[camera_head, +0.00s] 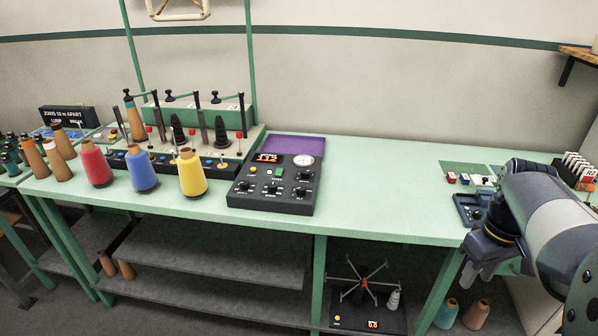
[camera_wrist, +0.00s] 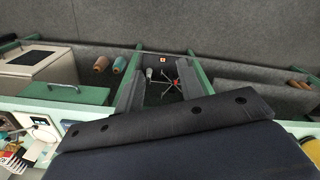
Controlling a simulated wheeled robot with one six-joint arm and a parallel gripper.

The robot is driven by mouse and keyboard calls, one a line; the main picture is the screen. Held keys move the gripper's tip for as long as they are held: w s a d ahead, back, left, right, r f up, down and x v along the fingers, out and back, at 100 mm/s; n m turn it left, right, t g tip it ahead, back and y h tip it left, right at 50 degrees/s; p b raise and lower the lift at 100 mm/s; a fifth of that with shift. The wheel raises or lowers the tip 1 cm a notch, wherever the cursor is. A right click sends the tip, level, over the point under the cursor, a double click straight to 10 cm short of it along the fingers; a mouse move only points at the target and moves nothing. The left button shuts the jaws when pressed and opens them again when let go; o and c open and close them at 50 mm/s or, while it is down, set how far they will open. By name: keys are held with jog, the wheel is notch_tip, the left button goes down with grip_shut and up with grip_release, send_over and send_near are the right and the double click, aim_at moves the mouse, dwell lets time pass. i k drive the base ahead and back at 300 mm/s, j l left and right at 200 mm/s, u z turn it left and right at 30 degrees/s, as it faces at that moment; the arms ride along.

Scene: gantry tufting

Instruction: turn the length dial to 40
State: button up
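A dark control box (camera_head: 262,203) sits on the green table near the middle of the head view. Its sloped face carries several black knobs, one of them this front right knob (camera_head: 298,192), a green button (camera_head: 279,172), an orange-lit display (camera_head: 268,158) and a round white gauge (camera_head: 303,160). The labels and knob settings are too small to read, so I cannot tell which knob is the length dial. My gripper (camera_head: 476,274) is at the far right, beyond the table's front edge and well apart from the box. The wrist view shows its fingers (camera_wrist: 160,72) apart and empty.
Red (camera_head: 95,165), blue (camera_head: 142,170) and yellow (camera_head: 191,174) yarn cones stand left of the box, before a threading rack. A purple pad (camera_head: 292,147) lies behind it. The table between box and arm is clear. A winder (camera_head: 362,284) stands on the lower shelf.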

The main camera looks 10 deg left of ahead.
aim_at(244, 184)
jog(key=i+j, duration=0.15)
jog(key=j, duration=0.25)
jog(key=i+j, duration=0.15)
jog(key=j, duration=0.2)
jog(key=i+j, duration=0.15)
jog(key=j, duration=0.25)
jog(key=i+j, duration=0.15)
jog(key=j, duration=0.2)
jog(key=i+j, duration=0.2)
jog(key=j, duration=0.2)
jog(key=i+j, duration=0.15)
jog(key=j, duration=0.2)
jog(key=i+j, duration=0.15)
jog(key=j, duration=0.25)
jog(key=i+j, duration=0.15)
jog(key=j, duration=0.2)
jog(key=z, duration=0.05)
